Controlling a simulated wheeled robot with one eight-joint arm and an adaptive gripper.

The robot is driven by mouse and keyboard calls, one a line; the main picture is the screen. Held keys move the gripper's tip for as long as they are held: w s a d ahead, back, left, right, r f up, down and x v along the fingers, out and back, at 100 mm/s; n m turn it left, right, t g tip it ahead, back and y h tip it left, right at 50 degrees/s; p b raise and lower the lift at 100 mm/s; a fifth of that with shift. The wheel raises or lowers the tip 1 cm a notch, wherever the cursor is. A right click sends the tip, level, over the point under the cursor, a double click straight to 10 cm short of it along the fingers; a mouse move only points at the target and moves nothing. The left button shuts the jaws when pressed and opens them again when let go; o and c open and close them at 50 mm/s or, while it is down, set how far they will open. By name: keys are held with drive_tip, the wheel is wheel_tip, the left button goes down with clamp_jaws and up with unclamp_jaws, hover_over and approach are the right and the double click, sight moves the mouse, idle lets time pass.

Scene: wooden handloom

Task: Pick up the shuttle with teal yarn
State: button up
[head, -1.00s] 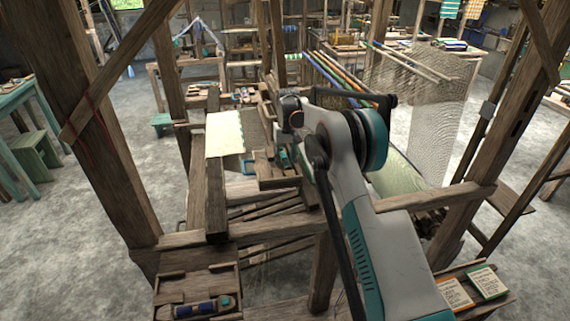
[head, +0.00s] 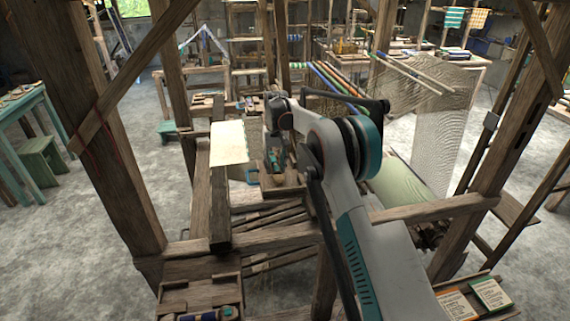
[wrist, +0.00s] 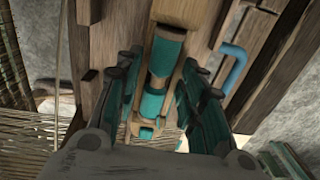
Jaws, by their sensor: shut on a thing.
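The shuttle with teal yarn (wrist: 158,88) shows in the wrist view as a wooden body with teal yarn wound in its middle. It lies lengthwise between the two fingers of my gripper (wrist: 165,100), which is shut on it. The lower end of the shuttle is close to the palm. In the head view my gripper (head: 275,158) points down over the loom, left of my arm's elbow. The shuttle is mostly hidden there by the gripper, and whether it touches the wood below is unclear.
A blue handle-like piece (wrist: 234,68) is right of the gripper. Loom beams (head: 220,190) and posts (head: 105,130) stand close around the arm. A wooden tray (head: 180,297) with spools is at front left.

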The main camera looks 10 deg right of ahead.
drive_tip(key=a+p, duration=0.1)
drive_tip(key=a, duration=2.5)
drive_tip(key=shift+a+p, duration=0.35)
drive_tip(key=shift+p, duration=0.05)
